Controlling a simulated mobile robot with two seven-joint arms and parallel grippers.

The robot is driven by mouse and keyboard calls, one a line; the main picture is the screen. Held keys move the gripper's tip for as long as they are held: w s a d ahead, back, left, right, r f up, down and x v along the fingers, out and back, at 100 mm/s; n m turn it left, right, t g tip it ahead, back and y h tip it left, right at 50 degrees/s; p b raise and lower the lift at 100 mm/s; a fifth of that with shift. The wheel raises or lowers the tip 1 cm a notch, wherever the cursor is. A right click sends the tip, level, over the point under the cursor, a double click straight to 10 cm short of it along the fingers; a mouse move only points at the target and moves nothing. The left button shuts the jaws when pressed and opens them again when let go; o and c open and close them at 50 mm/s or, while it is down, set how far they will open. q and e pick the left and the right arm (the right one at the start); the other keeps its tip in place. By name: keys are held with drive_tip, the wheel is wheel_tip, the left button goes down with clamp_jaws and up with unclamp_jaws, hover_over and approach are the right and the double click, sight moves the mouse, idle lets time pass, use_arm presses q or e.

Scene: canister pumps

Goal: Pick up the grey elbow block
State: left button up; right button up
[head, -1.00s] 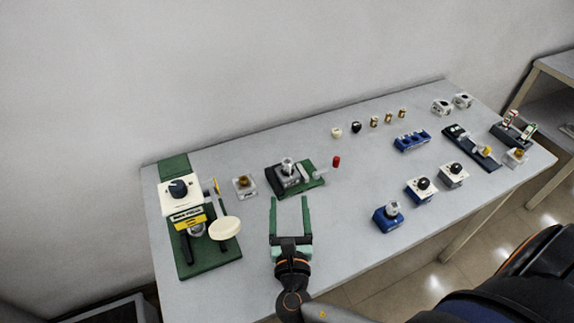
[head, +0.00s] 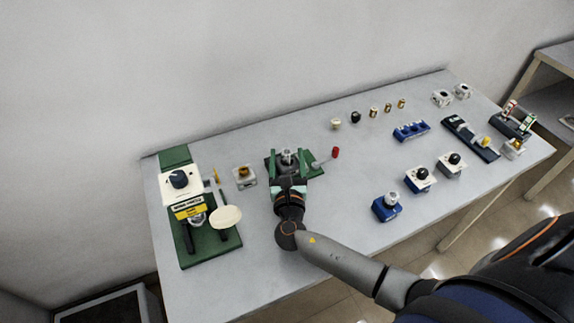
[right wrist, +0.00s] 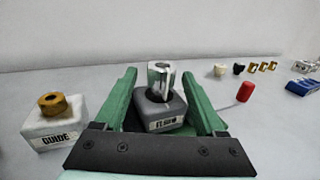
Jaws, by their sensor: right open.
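My left gripper is not in view.
A white guide block (right wrist: 55,122) with a brass top stands left of the gripper. A red-knobbed lever (head: 335,153) sticks out at right. A green-based machine (head: 212,250) stands further left. Several small parts and blue blocks (head: 386,207) stand to the right.

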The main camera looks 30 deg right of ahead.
clamp_jaws()
idle(0.6)
